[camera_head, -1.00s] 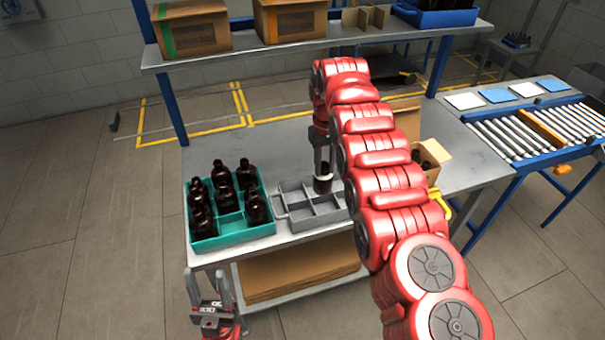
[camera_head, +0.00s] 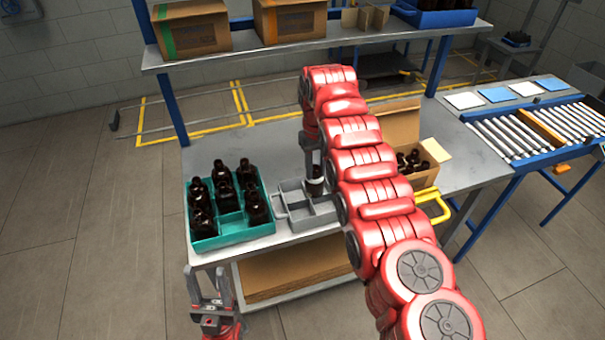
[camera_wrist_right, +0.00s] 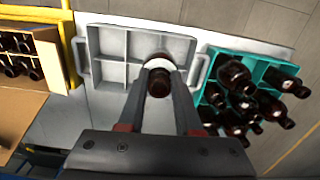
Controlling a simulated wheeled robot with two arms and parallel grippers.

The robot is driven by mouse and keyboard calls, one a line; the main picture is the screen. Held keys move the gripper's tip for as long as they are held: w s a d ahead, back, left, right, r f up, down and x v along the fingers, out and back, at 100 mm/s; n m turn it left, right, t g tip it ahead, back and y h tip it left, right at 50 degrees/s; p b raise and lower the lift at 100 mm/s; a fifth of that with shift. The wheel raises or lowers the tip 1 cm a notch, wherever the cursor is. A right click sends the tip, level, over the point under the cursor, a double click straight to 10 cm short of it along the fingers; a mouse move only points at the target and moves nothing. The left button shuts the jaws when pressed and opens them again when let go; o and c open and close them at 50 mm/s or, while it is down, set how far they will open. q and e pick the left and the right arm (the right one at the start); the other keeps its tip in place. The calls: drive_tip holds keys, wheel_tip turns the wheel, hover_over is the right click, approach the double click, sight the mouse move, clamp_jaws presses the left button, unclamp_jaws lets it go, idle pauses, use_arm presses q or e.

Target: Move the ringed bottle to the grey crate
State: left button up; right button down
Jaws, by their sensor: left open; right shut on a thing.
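The ringed bottle (camera_head: 315,183) is dark amber with a white ring. My right gripper (camera_head: 315,165) is shut on it, over the grey crate (camera_head: 291,187). In the right wrist view the bottle (camera_wrist_right: 159,84) sits between the fingertips, its white ring (camera_wrist_right: 159,63) showing, over a compartment on the crate's right side. I cannot tell whether its base touches the crate floor. The other visible compartments of the crate (camera_wrist_right: 113,73) look empty. My left gripper (camera_head: 208,292) is open and empty, low in front of the table's front left corner.
A teal crate (camera_head: 233,231) with several amber bottles stands just left of the grey crate. A cardboard box (camera_head: 424,176) with several dark bottles stands to the right, with a yellow handle-like part (camera_head: 433,201) beside it. A shelf (camera_head: 290,44) spans the back.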

drive_tip(key=shift+a, duration=0.15)
drive_tip(key=shift+s+a, duration=0.1)
drive_tip(key=shift+a, duration=0.15)
drive_tip(key=shift+a+f, duration=0.1)
drive_tip(key=shift+f, duration=0.1)
drive_tip(key=shift+s+a+f+n+p, duration=0.1)
drive_tip(key=shift+s+a+n+p, duration=0.2)
drive_tip(key=shift+a, duration=0.25)
drive_tip(key=shift+w+a+f, duration=0.1)
drive_tip(key=shift+a+f, duration=0.05)
drive_tip(key=shift+a, duration=0.15)
idle(0.3)
